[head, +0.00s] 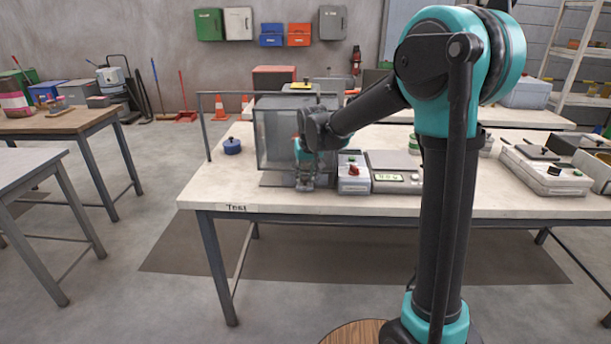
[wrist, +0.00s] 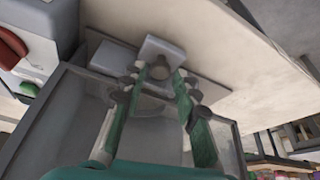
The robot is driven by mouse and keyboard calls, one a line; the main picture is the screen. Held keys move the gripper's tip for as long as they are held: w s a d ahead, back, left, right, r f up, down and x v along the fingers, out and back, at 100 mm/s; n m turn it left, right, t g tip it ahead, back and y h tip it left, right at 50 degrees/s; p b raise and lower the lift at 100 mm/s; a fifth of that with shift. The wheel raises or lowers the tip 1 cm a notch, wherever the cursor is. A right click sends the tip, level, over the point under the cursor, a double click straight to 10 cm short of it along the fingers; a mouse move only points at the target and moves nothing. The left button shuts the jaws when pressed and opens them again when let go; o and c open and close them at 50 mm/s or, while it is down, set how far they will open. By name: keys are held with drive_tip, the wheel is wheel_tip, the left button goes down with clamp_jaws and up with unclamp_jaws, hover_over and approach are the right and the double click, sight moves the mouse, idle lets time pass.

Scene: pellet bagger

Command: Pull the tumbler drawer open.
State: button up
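The tumbler housing (head: 272,135) is a grey, partly see-through box on the table's left half. My gripper (head: 305,183) points down at its front right corner, close above the tabletop. In the wrist view, my gripper (wrist: 162,72) has its two green and grey fingers apart, with a gap between them. A light grey block (wrist: 163,48) sits just beyond the fingertips; I cannot tell whether they touch it. The housing's clear wall and frame (wrist: 60,112) lie beneath and beside the fingers. The drawer front is not clearly visible; my gripper covers that part in the head view.
A control box with a red switch (head: 353,185) stands just right of my gripper, and a scale (head: 395,180) beside it. A blue round container (head: 232,146) is left of the housing. The table's front left top (head: 222,190) is clear.

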drive_tip(key=shift+w+f, duration=0.1)
drive_tip(key=shift+f, duration=0.15)
clamp_jaws()
idle(0.3)
drive_tip(key=s, duration=1.6)
unclamp_jaws()
